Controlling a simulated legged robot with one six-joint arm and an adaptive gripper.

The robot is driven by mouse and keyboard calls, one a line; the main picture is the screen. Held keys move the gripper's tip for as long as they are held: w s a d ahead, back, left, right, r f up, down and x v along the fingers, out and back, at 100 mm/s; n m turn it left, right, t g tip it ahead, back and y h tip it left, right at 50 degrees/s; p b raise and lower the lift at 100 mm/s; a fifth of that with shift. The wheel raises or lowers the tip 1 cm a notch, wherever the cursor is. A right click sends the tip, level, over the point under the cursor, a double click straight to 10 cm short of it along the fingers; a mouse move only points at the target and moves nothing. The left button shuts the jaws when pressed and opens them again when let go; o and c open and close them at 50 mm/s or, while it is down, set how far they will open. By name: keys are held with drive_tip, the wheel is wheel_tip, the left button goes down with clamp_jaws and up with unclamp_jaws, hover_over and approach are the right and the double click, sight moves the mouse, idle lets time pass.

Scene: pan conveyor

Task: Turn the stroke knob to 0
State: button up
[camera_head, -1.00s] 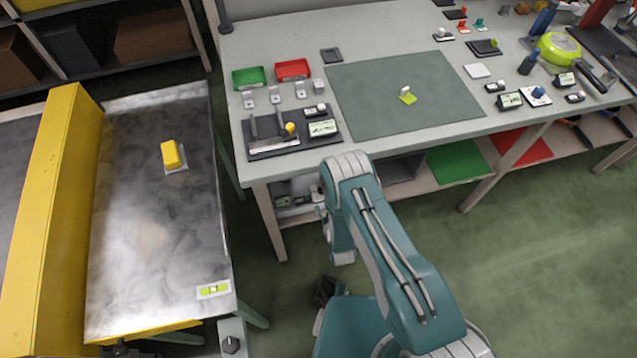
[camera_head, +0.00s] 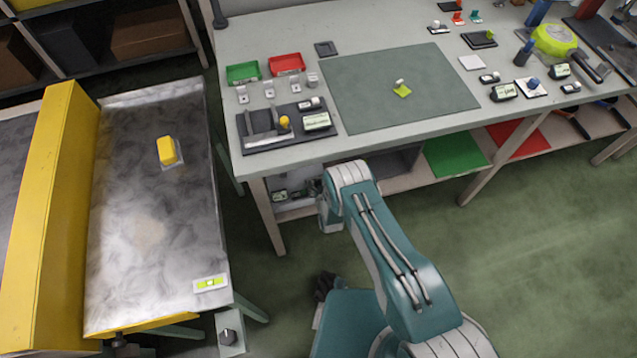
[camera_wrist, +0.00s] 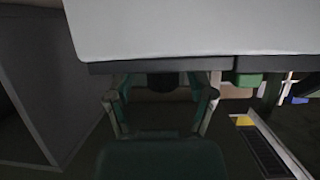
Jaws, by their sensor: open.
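A second dark knob-like part (camera_head: 119,341) shows under the conveyor's near edge. No lettering or scale is readable on either, so I cannot tell the setting or which is the stroke knob. My gripper (camera_wrist: 160,105) shows in the wrist view with its two fingers apart and nothing between them. It is away from the conveyor knob, near the workbench, and is mostly hidden behind my arm in the head view.
A yellow block (camera_head: 167,150) lies on the conveyor pan, and a yellow guard (camera_head: 45,220) runs along its left side. The workbench (camera_head: 300,42) with trays and small parts stands behind my arm. Open green floor (camera_head: 520,260) lies to the right.

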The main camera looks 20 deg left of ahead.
drive_tip(key=shift+a, duration=0.2)
clamp_jaws()
drive_tip(key=shift+d+n+y, duration=0.1)
drive_tip(key=shift+n+y, duration=0.2)
drive_tip(key=shift+n+g+y, duration=1)
drive_tip(key=shift+n+y, duration=0.1)
drive_tip(key=shift+n, duration=0.1)
drive_tip(key=n+g+y, duration=0.2)
drive_tip(key=n+g, duration=0.1)
drive_tip(key=shift+y, duration=0.3)
drive_tip(key=n+g, duration=0.2)
drive_tip(key=n+g+y, duration=0.1)
drive_tip(key=n+g, duration=0.1)
drive_tip(key=shift+g+y, duration=0.3)
drive_tip(key=shift+n+g, duration=1.3)
drive_tip(key=shift+n, duration=0.1)
drive_tip(key=shift+w+n+g, duration=0.1)
drive_tip(key=shift+n+g, duration=0.3)
drive_tip(key=shift+g, duration=0.2)
